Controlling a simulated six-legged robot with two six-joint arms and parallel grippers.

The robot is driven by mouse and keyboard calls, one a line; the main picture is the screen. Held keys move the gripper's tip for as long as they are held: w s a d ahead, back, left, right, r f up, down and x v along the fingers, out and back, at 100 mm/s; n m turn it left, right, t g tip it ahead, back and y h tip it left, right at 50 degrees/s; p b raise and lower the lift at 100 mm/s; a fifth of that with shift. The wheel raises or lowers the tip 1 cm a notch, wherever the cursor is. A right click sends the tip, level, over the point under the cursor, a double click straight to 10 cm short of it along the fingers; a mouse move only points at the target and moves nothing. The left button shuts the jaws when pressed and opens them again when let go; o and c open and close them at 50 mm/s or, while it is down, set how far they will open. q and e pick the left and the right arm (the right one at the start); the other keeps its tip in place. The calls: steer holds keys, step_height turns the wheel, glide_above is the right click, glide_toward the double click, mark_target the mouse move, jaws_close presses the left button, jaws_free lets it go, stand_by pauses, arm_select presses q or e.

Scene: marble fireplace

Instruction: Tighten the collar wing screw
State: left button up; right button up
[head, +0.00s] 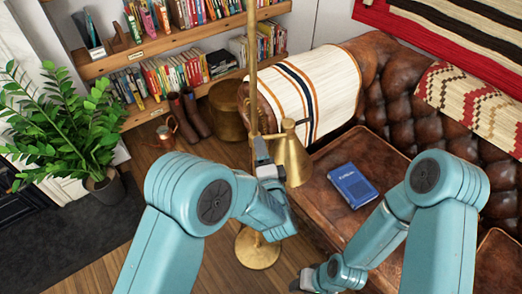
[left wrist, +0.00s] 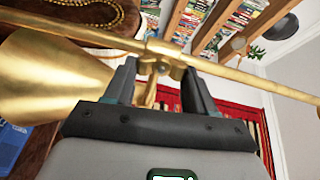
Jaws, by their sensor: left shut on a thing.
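A brass floor lamp pole (head: 253,60) stands upright in the head view, with a cone shade (head: 292,160) on its right and a round base (head: 257,249) on the floor. My left gripper (head: 262,152) is at the pole, just below the shade's arm. In the left wrist view, the collar (left wrist: 162,61) sits on the slanting pole, and the brass wing screw (left wrist: 150,94) shows between the fingers of my left gripper (left wrist: 162,75), which is shut on it. The screw is partly hidden. My right gripper (head: 307,281) is low, apart from the lamp, its jaws unclear.
A brown leather sofa (head: 335,165) with a striped throw (head: 312,85) and a blue book (head: 353,185) is right of the lamp. Bookshelves (head: 185,45), boots (head: 190,115) and a brass bin (head: 228,110) stand behind. A potted plant (head: 65,130) is at left.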

arm_select(q)
steer(key=shift+m, duration=0.5)
steer(key=o, duration=1)
steer(key=shift+w, duration=0.1)
steer(key=shift+o, duration=0.2)
steer(key=shift+s+f, duration=0.1)
steer(key=shift+s, duration=0.1)
